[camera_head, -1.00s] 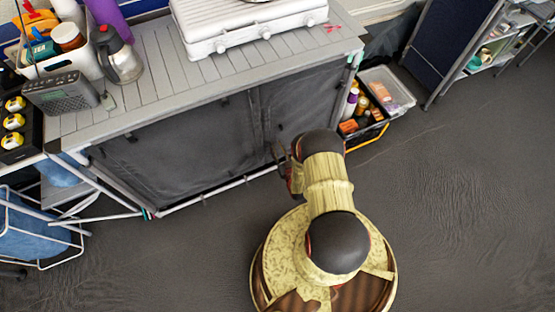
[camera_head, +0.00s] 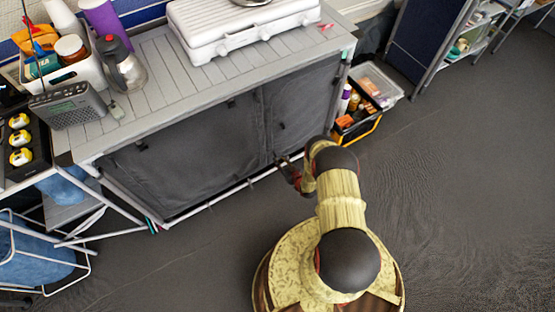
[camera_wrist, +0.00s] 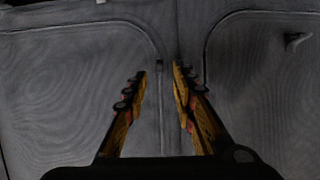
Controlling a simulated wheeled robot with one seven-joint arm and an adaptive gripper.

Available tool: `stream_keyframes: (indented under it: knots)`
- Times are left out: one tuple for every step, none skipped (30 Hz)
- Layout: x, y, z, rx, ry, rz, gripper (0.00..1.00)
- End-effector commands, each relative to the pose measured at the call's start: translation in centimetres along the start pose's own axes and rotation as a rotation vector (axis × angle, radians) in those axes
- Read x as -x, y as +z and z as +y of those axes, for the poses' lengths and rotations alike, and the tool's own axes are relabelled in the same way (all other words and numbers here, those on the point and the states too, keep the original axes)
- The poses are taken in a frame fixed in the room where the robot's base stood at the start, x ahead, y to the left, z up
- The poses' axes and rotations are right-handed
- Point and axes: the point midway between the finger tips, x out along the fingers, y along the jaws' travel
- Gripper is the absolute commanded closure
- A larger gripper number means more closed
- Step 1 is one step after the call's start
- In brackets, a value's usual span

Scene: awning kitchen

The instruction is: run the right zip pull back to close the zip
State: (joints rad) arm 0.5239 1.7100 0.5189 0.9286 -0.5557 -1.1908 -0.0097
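The grey fabric front (camera_head: 200,150) of the kitchen unit has two panels with curved zip lines, meeting at a middle seam. My gripper (camera_head: 284,160) is low in front of the right panel, near that seam. In the wrist view my gripper (camera_wrist: 160,72) is open, with its two yellow-brown fingers apart and the fabric between them. A small dark tab (camera_wrist: 159,66), perhaps a zip pull, shows between the fingertips by the left panel's zip line. A dark tab (camera_wrist: 297,39) sticks out on the right panel, clear of the fingers. I cannot tell which tab is the right zip pull.
The unit's slatted top (camera_head: 150,80) carries a white stove (camera_head: 245,32), a kettle (camera_head: 120,65) and a radio (camera_head: 72,105). A crate of bottles (camera_head: 360,128) stands at the unit's right end. The floor to the right is clear.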

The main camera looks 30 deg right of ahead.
Motion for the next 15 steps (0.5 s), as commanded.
stream_keyframes:
  knots:
    - [-1.0,0.3,-0.1,0.002,-0.001,0.001,0.73]
    - [-1.5,0.3,0.0,0.001,-0.001,0.001,0.73]
    - [-2.0,0.3,-0.1,0.000,-0.001,0.002,0.73]
    - [-2.4,0.3,-0.1,0.000,-0.001,0.001,0.73]
    - [-2.7,0.3,-0.1,0.001,-0.001,0.001,0.73]
    - [-3.1,0.3,-0.1,0.001,-0.001,0.000,0.73]
    - [-3.4,0.2,-0.1,0.001,-0.001,0.000,0.73]
    - [-3.6,0.2,-0.1,0.000,0.000,0.000,0.73]
    - [-3.9,0.2,0.0,0.000,0.000,0.001,0.73]
    - [-4.0,0.1,0.0,0.000,0.001,0.001,0.73]
    - [-4.1,0.1,0.0,-0.001,0.001,0.001,0.73]
    - [-4.2,0.0,0.0,-0.001,0.001,0.001,0.73]
    - [-4.2,0.0,0.1,-0.001,0.001,0.001,0.73]
    - [-4.2,0.0,0.1,-0.001,0.002,0.001,0.73]
    - [-4.2,0.0,0.1,-0.001,0.002,0.001,0.73]
